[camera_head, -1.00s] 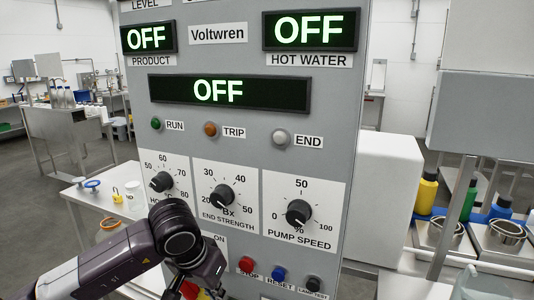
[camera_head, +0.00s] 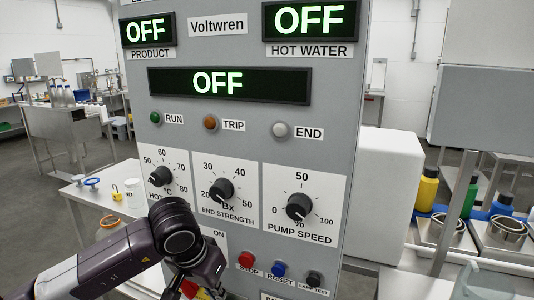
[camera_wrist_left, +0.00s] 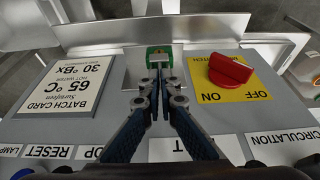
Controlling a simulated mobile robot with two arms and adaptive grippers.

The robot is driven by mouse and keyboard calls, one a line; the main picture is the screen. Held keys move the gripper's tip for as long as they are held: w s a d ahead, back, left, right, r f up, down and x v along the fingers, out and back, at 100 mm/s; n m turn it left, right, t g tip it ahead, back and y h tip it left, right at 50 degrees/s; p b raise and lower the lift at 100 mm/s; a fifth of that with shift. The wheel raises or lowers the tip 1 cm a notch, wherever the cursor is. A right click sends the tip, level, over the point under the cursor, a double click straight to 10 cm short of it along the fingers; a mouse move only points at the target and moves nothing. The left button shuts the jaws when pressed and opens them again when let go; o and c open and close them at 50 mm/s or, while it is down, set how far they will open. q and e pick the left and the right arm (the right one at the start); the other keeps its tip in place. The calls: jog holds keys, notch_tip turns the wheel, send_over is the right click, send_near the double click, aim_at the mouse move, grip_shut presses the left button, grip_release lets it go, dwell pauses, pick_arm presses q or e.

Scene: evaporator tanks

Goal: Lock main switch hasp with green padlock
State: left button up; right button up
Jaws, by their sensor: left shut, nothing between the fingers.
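The green padlock (camera_wrist_left: 158,56) is at the panel just beyond my left fingertips (camera_wrist_left: 158,72) in the left wrist view, in front of a pale metal plate. The fingers are together and empty, partly covering the padlock's near side. Whether its shackle is closed through the hasp cannot be told. The main switch has a red handle (camera_wrist_left: 229,70) on a yellow ON/OFF plate (camera_wrist_left: 205,94), right of the padlock. In the head view my left gripper (camera_head: 196,291) is low at the panel front, hiding most of the switch. My right gripper is not in view.
The grey control panel (camera_head: 345,160) carries knobs, OFF displays and push buttons. A batch card (camera_wrist_left: 62,83) lies left of the padlock in the wrist view. A white table (camera_head: 75,196) at left holds a yellow padlock (camera_head: 115,196) and a cup (camera_head: 132,192).

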pick_arm(q)
jog(key=shift+r+p, duration=1.1)
jog(key=shift+r, duration=1.35)
